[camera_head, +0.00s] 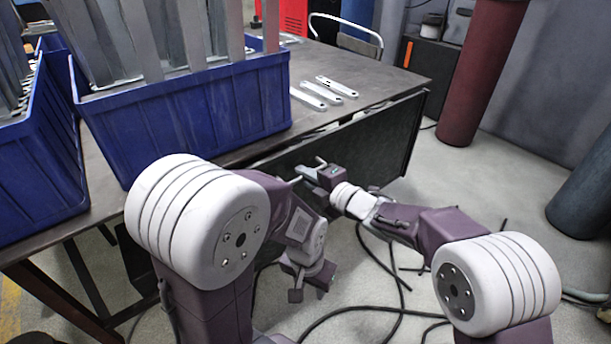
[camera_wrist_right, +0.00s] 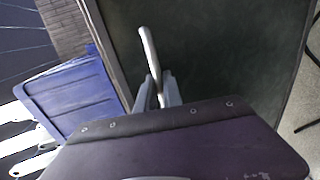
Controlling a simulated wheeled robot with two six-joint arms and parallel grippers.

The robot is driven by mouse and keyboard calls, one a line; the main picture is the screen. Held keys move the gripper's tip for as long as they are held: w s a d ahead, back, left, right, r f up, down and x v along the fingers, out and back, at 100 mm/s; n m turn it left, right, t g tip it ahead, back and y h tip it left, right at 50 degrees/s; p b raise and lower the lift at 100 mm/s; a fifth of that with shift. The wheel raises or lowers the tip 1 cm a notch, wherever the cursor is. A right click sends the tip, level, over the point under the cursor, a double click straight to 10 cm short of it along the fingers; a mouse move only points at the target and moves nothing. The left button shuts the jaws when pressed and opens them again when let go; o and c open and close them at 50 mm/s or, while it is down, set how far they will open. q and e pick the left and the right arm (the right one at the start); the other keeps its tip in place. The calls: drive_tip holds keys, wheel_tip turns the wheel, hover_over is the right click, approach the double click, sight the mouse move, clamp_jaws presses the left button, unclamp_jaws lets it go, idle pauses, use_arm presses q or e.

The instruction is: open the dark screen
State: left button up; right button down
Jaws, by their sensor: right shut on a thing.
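The dark screen (camera_head: 372,142) is a flat dark panel at the front side of the workbench, below its top. It fills much of the right wrist view (camera_wrist_right: 225,60). A light bar handle (camera_wrist_right: 148,48) stands out from it. My right gripper (camera_head: 308,172) is at the screen's left part, with its fingers (camera_wrist_right: 158,92) shut on the lower end of the handle. My left gripper (camera_head: 308,284) hangs low in front of the bench, apart from the screen; its jaw opening is not clear.
Blue bins (camera_head: 195,115) with metal brackets stand on the workbench (camera_head: 385,88). Several flat metal pieces (camera_head: 322,92) lie beside the bin. Black cables (camera_head: 375,312) lie on the floor. A dark red cylinder (camera_head: 482,70) stands at the right.

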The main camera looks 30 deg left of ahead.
wheel_tip(320, 180, up, 38)
drive_tip(key=p, duration=3.1)
drive_tip(key=shift+f, duration=0.2)
drive_tip(key=shift+r, duration=0.1)
drive_tip(key=c, duration=1.8)
unclamp_jaws()
drive_tip(key=o, duration=0.3)
drive_tip(key=v, duration=0.9)
